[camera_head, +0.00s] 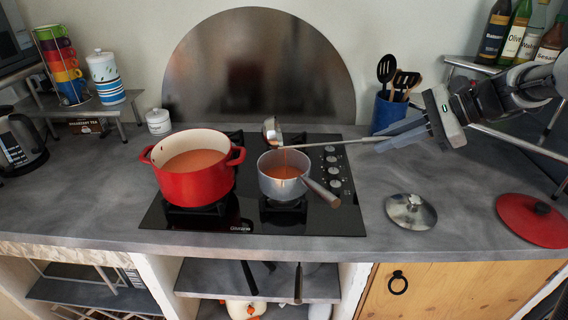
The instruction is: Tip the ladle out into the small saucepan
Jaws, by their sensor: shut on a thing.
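The ladle (272,132) is metal, with a long handle running right to my gripper (393,138). My gripper is shut on the handle. The ladle's bowl is tilted above the back of the small saucepan (279,186), and a thin reddish stream falls from it into the pan. The small saucepan is grey metal, stands on the black hob and holds some orange-red liquid. Its handle points to the front right. How much is left in the ladle is hidden.
A red pot (193,186) with orange soup stands left of the saucepan on the hob (328,215). A steel lid (411,211) and a red lid (533,220) lie on the counter to the right. A blue utensil holder (387,113) stands behind the ladle handle.

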